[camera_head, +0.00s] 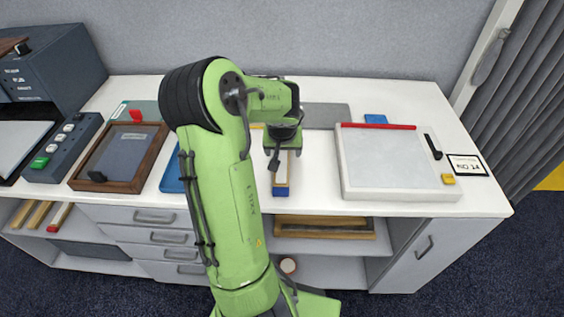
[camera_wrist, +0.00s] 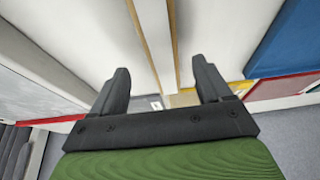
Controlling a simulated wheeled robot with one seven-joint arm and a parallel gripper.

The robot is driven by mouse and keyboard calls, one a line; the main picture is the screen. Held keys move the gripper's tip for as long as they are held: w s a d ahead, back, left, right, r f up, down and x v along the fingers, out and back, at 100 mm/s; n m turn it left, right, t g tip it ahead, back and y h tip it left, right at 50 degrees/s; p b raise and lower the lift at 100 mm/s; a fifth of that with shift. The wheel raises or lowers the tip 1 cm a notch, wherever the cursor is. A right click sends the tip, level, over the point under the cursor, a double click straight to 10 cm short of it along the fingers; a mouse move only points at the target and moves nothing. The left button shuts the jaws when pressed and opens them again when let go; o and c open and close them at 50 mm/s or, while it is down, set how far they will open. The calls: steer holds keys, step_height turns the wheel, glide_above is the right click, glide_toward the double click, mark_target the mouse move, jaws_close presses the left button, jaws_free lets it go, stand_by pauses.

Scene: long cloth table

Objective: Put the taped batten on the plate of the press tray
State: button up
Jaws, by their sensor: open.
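A narrow pale batten (camera_head: 281,172) with wood-coloured edges and a blue band at its near end lies on the white table. In the wrist view the batten (camera_wrist: 158,40) runs between the fingers of my gripper (camera_wrist: 163,78), which is open with one finger on each side. In the head view my gripper (camera_head: 284,150) is over the batten and hides its far part. Whether the fingers touch it I cannot tell. A wide white tray (camera_head: 390,190) with a pale plate and a red bar at its back stands to the right; it may be the press tray.
A brown wooden-framed tray (camera_head: 147,163) with a grey panel and a blue item (camera_head: 172,177) lie left of my arm. A dark control box (camera_head: 55,70) stands at far left.

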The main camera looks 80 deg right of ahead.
mark_target(282, 157)
steer(key=b+x, duration=0.1)
steer(key=x, duration=0.4)
steer(key=shift+w+d+f, duration=0.15)
steer(key=shift+w, duration=0.05)
steer(key=shift+c, duration=0.4)
steer(key=c, duration=1.2)
step_height(282, 157, up, 10)
steer(key=shift+r+p, duration=0.1)
steer(key=shift+p, duration=1.1)
steer(key=shift+c, duration=0.2)
